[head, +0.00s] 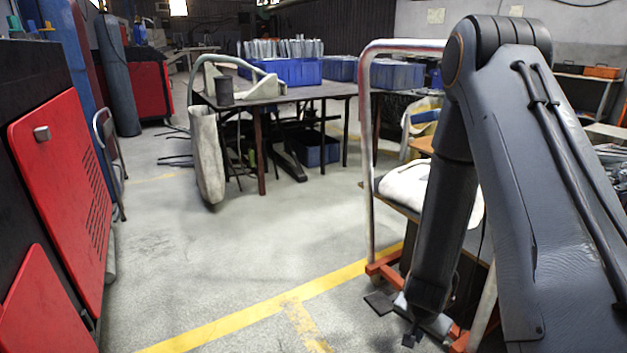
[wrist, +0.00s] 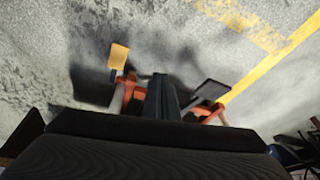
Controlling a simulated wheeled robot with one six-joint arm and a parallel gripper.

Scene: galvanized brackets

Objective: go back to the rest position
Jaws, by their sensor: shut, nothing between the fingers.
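My arm comes down from the upper right of the head view, bent at the elbow. My gripper (head: 411,338) hangs low at the bottom of that view, pointing down by the orange foot of the cart. In the wrist view my gripper's dark fingers (wrist: 166,98) lie together with nothing between them. The floor and the orange cart parts show beyond them. How far the fingertips are from the cart's foot I cannot tell.
A cart with a silver tube handle (head: 369,150) and orange base (head: 384,268) stands close by my forearm. A workbench (head: 330,90) with blue bins (head: 290,72) is farther back. Red panels (head: 62,190) line the left. The grey floor (head: 190,260) between is clear.

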